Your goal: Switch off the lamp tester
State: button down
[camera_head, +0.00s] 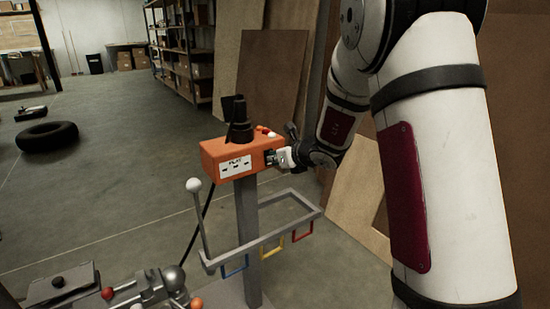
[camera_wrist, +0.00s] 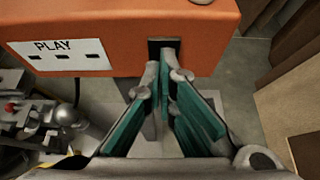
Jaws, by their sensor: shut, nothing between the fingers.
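The lamp tester appears to be the orange box (camera_head: 226,158) on a grey post; it also shows in the wrist view (camera_wrist: 120,20). A white panel marked PLAY (camera_wrist: 62,57) with dark slots is on its front. My gripper (camera_head: 283,158) is at the box's right end. In the wrist view my gripper (camera_wrist: 167,68) has its fingertips together at a dark square recess (camera_wrist: 163,46) at the box's lower right. The fingertips cover part of the recess, so any switch there is hidden. I cannot tell whether they touch it. No lit lamp is clear.
A grey frame (camera_head: 275,235) with coloured loops hangs on the post below the box. A white-balled lever (camera_head: 194,186) stands at its left. Metal parts with knobs (camera_head: 150,287) lie at lower left. Wooden boards (camera_head: 270,80) lean behind. Open floor lies to the left.

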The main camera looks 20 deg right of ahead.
jog(key=shift+r, duration=0.1)
jog(key=shift+r+p, duration=0.45)
jog(key=shift+r, duration=0.3)
